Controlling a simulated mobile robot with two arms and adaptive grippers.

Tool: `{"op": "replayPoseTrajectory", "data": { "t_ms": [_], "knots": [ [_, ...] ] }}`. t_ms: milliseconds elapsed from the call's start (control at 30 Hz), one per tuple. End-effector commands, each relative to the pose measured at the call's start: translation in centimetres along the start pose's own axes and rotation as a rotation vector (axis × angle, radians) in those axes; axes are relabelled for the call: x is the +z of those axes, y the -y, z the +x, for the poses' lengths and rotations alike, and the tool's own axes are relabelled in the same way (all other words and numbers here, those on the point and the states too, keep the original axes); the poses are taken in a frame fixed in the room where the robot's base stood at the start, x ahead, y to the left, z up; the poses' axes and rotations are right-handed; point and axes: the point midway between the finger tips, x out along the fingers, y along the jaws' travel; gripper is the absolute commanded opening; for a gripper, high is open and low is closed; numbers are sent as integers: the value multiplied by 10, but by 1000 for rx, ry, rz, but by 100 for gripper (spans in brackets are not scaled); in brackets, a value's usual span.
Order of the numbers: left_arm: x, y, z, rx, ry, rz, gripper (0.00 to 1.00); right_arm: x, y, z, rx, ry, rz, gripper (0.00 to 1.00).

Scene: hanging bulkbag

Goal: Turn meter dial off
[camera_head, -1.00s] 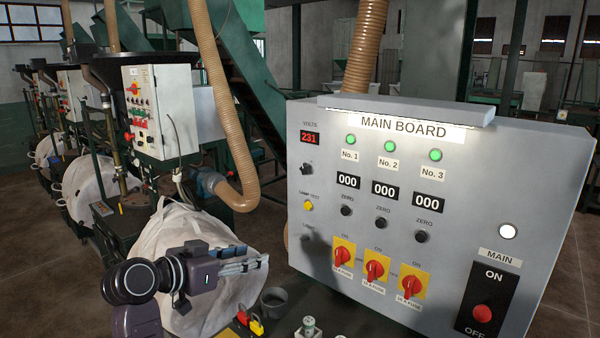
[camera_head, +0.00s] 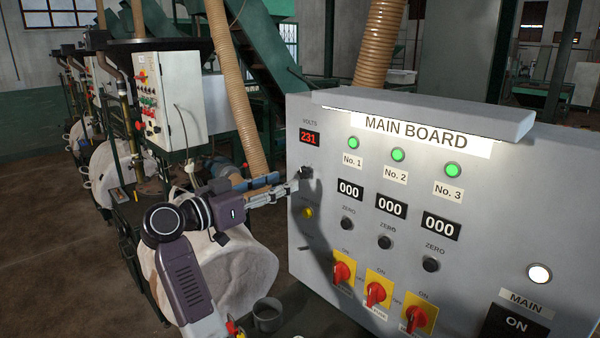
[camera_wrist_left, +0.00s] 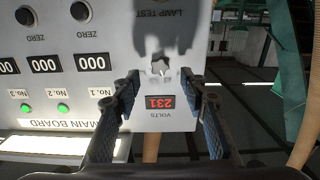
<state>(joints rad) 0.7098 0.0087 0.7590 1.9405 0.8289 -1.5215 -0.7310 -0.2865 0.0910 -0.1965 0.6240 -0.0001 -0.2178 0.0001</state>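The meter dial (camera_head: 305,173) is a small dark knob under the red VOLTS display (camera_head: 310,139), at the left edge of the grey main board (camera_head: 470,230). In the left wrist view, which is upside down, the dial (camera_wrist_left: 160,67) looks pale and shows beyond the fingertips, roughly centred between them. The VOLTS display (camera_wrist_left: 160,103) reads 231. My left gripper (camera_head: 284,187) is at the board's left edge, close to the dial; its fingers (camera_wrist_left: 161,80) are spread with nothing between them. I cannot tell whether a finger touches the panel. My right gripper is not in view.
The yellow lamp test button (camera_head: 308,212) sits below the dial. Zero knobs (camera_head: 385,242) and red rotary switches (camera_head: 377,293) are to the right. A white bulk bag (camera_head: 245,265) and a grey cup (camera_head: 267,314) are below my arm. A tan hose (camera_head: 235,90) hangs behind.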

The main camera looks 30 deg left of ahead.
Motion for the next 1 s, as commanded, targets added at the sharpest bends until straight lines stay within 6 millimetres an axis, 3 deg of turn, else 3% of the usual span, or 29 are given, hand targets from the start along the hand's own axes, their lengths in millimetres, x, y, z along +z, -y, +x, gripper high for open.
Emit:
{"op": "replayPoseTrajectory", "data": {
  "t_ms": [133, 267, 667, 1000],
  "knots": [
    [-4, -2, 26, 4, 0, -4, 40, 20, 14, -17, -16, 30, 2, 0],
    [-3, -1, 43, 3, 1, -4, 40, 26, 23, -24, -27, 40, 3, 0],
    [0, 0, 54, 0, 1, 1, 40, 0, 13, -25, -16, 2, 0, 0],
    [0, 0, 54, 1, 2, 1, 4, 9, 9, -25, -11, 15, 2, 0]
  ]
}}
